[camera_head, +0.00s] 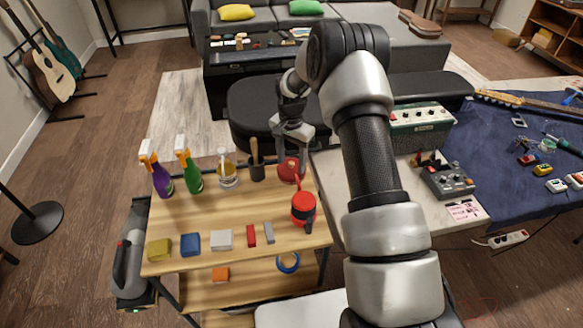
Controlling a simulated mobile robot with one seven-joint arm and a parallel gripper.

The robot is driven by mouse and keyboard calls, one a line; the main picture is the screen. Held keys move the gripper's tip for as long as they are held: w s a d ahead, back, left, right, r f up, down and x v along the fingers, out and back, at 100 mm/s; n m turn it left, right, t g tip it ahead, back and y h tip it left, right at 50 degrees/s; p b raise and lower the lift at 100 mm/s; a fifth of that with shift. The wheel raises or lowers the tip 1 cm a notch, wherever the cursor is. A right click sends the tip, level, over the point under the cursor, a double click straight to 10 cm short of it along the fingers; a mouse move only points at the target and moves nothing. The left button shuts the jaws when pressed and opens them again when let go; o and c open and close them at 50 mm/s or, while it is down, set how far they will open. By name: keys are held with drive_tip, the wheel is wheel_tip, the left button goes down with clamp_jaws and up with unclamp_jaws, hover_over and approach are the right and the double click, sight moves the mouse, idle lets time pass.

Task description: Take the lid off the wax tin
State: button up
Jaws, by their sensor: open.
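A small dark red round tin (288,171), which looks like the wax tin, stands near the back right corner of the wooden cart top (205,258). My gripper (292,152) points down just above it, with its fingers open. The fingers hide part of the tin's upper side, and I cannot tell whether they touch it. The lid's edge is too small to make out. A red container with a black band and a thin red spout (303,208) stands in front of the tin.
A dark cup with a handle in it (257,171), a clear jar (228,178), a green spray bottle (194,178) and a purple one (162,180) line the cart's back. Several coloured blocks (190,244) lie along its front. A workbench (345,190) stands close on the right.

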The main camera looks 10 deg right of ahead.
drive_tip(key=shift+s+f, duration=0.1)
drive_tip(key=shift+f, duration=0.05)
clamp_jaws()
drive_tip(key=shift+f, duration=0.1)
